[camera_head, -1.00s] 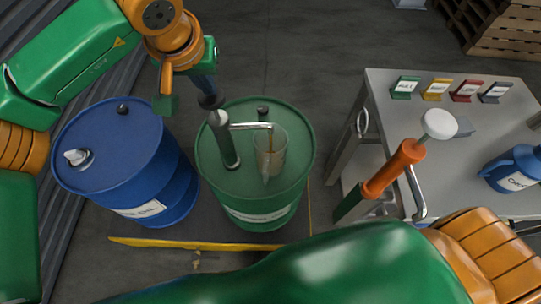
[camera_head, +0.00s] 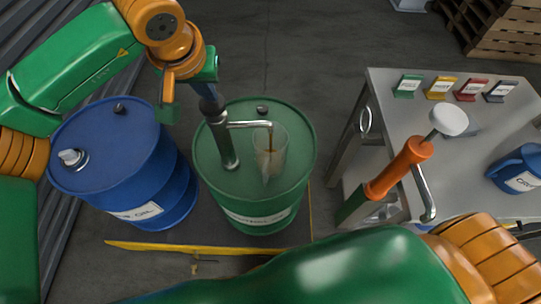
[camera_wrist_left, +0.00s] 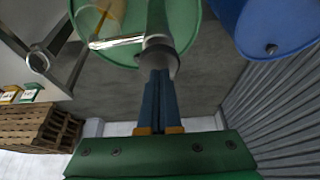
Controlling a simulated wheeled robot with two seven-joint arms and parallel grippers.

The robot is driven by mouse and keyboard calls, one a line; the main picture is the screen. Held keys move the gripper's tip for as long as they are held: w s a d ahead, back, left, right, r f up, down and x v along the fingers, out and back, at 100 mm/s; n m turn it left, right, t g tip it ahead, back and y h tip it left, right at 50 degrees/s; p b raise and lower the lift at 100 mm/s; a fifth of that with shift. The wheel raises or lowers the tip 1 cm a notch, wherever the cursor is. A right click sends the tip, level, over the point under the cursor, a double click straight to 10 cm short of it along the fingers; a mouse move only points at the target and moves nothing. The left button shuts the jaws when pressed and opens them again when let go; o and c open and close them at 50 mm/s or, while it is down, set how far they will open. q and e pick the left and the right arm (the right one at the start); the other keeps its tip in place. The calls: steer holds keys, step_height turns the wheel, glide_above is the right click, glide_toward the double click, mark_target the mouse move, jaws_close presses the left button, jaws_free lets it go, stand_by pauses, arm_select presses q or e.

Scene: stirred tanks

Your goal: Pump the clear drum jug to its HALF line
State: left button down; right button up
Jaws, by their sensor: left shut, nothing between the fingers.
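The clear jug (camera_head: 270,156) stands on the green drum (camera_head: 225,180) under the spout (camera_head: 248,124) of a grey hand pump (camera_head: 225,148). An amber streak shows at the spout's end above the jug. The jug's lines and exact liquid level are too small to read. My left gripper (camera_head: 210,103) is shut and empty, fingertips down at the pump's top. I cannot tell whether they touch it. In the left wrist view the gripper (camera_wrist_left: 160,85) points at the pump top (camera_wrist_left: 158,50), and the jug (camera_wrist_left: 100,18) shows amber. My right gripper is out of view.
A blue drum (camera_head: 115,165) stands left of the green one. A grey table (camera_head: 440,95) at right bears small coloured label stands and a blue jug (camera_head: 520,170). An orange pump-like tool (camera_head: 400,165) with a white knob leans there. Pallets (camera_head: 500,30) are at the back.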

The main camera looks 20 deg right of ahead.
arm_select(q)
steer(key=shift+f+b, duration=0.45)
steer(key=shift+f, duration=0.25)
step_height(320, 180, up, 8)
steer(key=p, duration=0.7)
steer(key=shift+f, duration=0.1)
steer(key=shift+f+b, duration=0.15)
steer(key=shift+b, duration=0.15)
steer(key=shift+f+b, duration=3)
steer(key=shift+f, duration=0.75)
steer(key=shift+r, duration=0.2)
step_height(320, 180, up, 7)
steer(key=p, duration=0.6)
steer(key=shift+r+p, duration=0.2)
steer(key=shift+p, duration=0.1)
steer(key=shift+f, duration=0.2)
